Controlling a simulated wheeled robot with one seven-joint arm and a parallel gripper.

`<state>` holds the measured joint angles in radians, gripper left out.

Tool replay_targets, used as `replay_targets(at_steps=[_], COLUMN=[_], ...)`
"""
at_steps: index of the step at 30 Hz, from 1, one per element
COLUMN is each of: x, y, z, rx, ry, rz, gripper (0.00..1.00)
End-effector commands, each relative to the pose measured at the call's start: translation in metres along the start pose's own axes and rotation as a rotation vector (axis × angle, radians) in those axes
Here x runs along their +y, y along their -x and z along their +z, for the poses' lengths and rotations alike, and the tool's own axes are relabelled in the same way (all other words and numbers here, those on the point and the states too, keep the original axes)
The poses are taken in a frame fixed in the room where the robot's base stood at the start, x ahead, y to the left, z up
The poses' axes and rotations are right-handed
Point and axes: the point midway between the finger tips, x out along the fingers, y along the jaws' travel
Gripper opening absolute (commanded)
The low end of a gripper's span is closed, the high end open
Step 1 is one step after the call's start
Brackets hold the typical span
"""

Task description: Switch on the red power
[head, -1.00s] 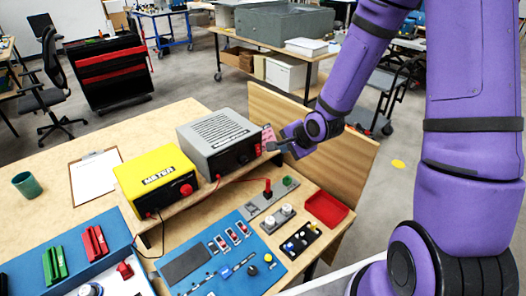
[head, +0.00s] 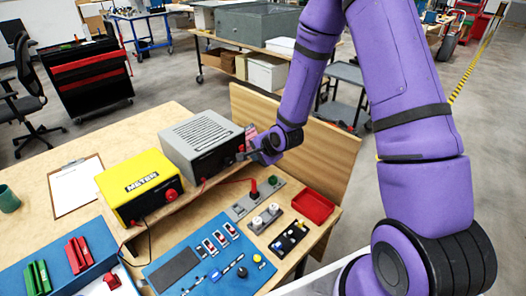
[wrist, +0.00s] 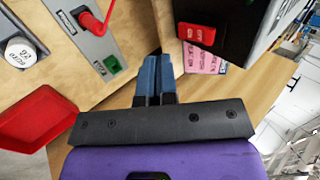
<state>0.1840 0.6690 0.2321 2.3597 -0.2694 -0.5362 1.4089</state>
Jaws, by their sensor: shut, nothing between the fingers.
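The grey power box (head: 205,140) stands on the raised wooden shelf, next to the yellow meter box (head: 138,184). Its red power switch (head: 241,148) is at the right end of its dark front. The wrist view shows the switch as a red rocker (wrist: 197,34) with white lettering too small to read surely. My gripper (head: 244,156) is at the right front corner of the box, close to the switch. In the wrist view its blue fingers (wrist: 155,62) are together and empty, below and left of the switch. I cannot tell whether they touch the box.
A pink note (wrist: 204,60) lies beside the box. A red tray (head: 312,206), a grey plate with a red lever (head: 254,190) and a blue panel (head: 212,262) are in front. A wooden board (head: 300,140) stands behind my gripper.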

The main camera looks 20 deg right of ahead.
Motion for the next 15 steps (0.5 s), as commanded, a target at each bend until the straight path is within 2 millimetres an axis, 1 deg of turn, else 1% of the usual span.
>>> replay_targets(at_steps=[1, 2, 6, 10, 15], x=[0.001, 0.001, -0.013, -0.02, -0.024], y=[-0.009, -0.014, -0.029, -0.039, -0.043], z=[0.001, 0.001, 0.0, 0.001, 0.0], rx=[-0.002, -0.002, 0.0, -0.001, 0.0], ry=[0.001, 0.001, 0.003, 0.002, 0.001], rz=[0.001, 0.002, 0.0, 0.0, 0.0], gripper=[0.0, 0.0, 0.0, 0.0, 0.0])
